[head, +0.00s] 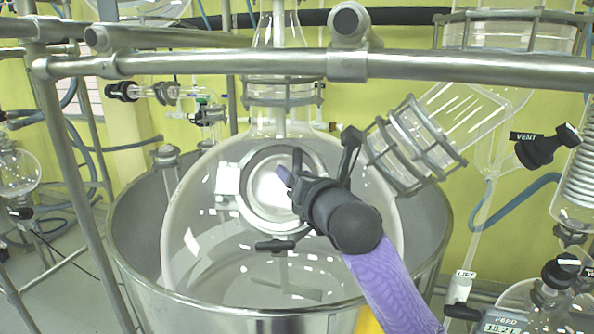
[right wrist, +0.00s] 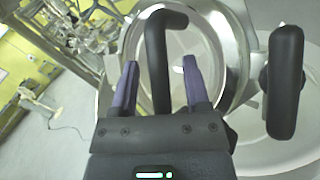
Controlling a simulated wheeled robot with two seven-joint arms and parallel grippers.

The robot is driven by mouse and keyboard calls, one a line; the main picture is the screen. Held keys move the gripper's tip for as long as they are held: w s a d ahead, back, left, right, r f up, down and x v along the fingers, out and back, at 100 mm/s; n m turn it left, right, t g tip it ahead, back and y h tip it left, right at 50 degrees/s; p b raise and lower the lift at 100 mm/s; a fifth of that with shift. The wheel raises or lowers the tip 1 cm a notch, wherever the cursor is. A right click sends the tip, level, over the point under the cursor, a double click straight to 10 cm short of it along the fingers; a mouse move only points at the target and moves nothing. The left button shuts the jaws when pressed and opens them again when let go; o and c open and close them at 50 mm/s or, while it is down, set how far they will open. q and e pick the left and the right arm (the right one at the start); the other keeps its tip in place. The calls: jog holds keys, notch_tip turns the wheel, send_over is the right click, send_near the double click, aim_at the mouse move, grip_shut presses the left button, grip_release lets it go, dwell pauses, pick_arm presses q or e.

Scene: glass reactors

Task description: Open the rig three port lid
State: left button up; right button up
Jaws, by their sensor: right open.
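The port lid (head: 268,192) is a round glass window in a metal ring on the front of the large glass vessel. It appears to lie flat on the port, with a pale hinge block (head: 228,185) at its left. My right gripper (head: 288,178) is in front of the lid's right side. In the right wrist view my open gripper (right wrist: 160,75) has a purple finger on each side of a black bar handle (right wrist: 157,60). Contact with the handle cannot be told. A black T-shaped handle (head: 275,245) sits below the lid. My left gripper is out of view.
The glass vessel (head: 190,235) stands inside a wide steel tub (head: 200,318). Steel frame bars (head: 450,67) cross above. A caged glass neck (head: 412,145) is at the upper right, and a black vent valve (head: 545,148) is further right. Another black handle (right wrist: 285,80) is right of my fingers.

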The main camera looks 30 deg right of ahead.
grip_shut()
dwell(1.4)
